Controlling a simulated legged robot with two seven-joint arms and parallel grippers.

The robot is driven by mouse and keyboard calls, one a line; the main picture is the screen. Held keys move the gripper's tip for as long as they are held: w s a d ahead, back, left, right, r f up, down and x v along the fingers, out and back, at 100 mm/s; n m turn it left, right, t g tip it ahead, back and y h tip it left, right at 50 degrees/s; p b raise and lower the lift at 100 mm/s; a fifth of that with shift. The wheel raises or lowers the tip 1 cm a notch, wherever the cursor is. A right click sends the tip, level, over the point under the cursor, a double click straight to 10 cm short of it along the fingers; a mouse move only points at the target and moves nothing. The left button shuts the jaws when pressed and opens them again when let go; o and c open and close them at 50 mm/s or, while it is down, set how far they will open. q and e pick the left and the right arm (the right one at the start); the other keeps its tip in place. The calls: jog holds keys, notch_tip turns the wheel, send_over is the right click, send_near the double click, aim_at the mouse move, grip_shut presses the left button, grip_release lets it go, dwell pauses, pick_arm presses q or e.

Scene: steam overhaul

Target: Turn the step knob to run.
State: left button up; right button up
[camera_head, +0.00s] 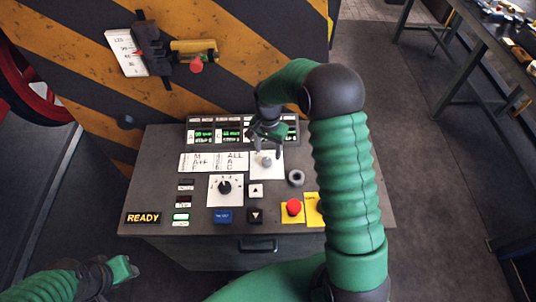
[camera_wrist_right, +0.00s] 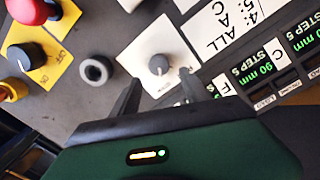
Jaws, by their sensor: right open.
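A grey round knob (camera_head: 266,161) stands on a white plate on the sloped console, and it also shows in the right wrist view (camera_wrist_right: 158,65). Its plate's markings are too small to read. A black dial knob (camera_head: 224,187) sits on another white plate to its lower left. I cannot tell from lettering which is the step knob. My right gripper (camera_head: 268,143) is open just above the grey knob; in the right wrist view its fingers (camera_wrist_right: 159,93) are spread, with the knob ahead between them, apparently untouched. My left gripper (camera_head: 123,269) is low at the left, its jaws unclear.
The console (camera_head: 150,190) has green displays (camera_head: 229,134), a lit READY sign (camera_head: 143,218), a blue button (camera_head: 222,215) and a red button (camera_head: 293,207). A grey ring (camera_head: 296,177) lies right of the knob. A striped panel (camera_head: 80,60) rises behind; a workbench (camera_head: 490,50) stands far right.

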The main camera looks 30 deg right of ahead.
aim_at(267, 159)
jog(key=f, duration=0.3)
jog(key=shift+a, duration=0.35)
jog(key=shift+s+a+f, duration=0.2)
jog(key=shift+a+f, duration=0.05)
jog(key=shift+s+a, duration=0.2)
jog(key=shift+w+d+f, duration=0.2)
jog(key=shift+c, duration=0.4)
jog(key=shift+d+f, duration=0.15)
jog(key=shift+d, duration=0.15)
jog(key=c, duration=0.9)
pick_arm(q)
jog(key=shift+a+r, duration=0.3)
jog(key=shift+a, duration=0.15)
pick_arm(e)
jog(key=shift+a, duration=0.15)
grip_shut()
